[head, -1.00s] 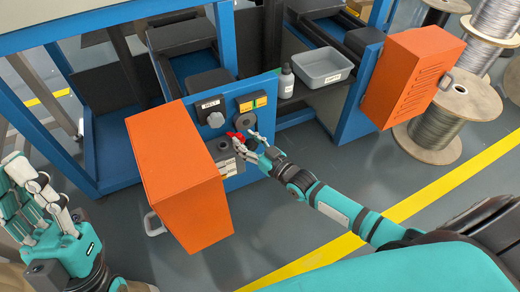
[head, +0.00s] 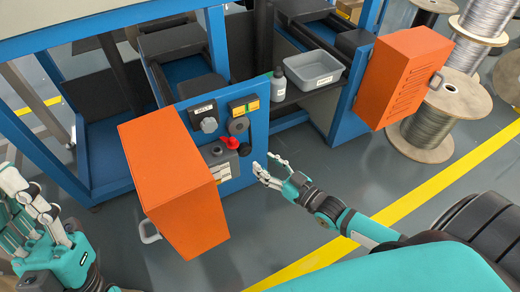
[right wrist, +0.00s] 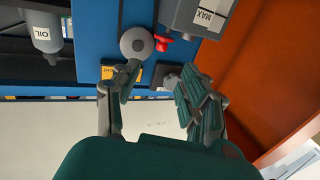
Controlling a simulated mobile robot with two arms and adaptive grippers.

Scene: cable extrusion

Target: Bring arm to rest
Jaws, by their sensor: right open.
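My right gripper (head: 268,173) is open and empty in the head view, a little to the right of the blue machine panel and above the grey floor. In the right wrist view its fingers (right wrist: 153,95) are spread apart with nothing between them. The red handle (head: 230,143) sits on the panel to the left of the gripper, apart from it. It also shows in the right wrist view (right wrist: 162,43). My left gripper (head: 38,215) is at the left edge of the head view, fingers pointing up. I cannot tell whether it is open or shut.
The panel carries a grey knob (head: 209,125) and a yellow-marked switch plate (head: 244,105). An orange door (head: 175,185) stands open at the left, another orange box (head: 405,77) at the right. A bottle (head: 278,88) and grey tray (head: 315,68) sit behind. Floor at the lower middle is free.

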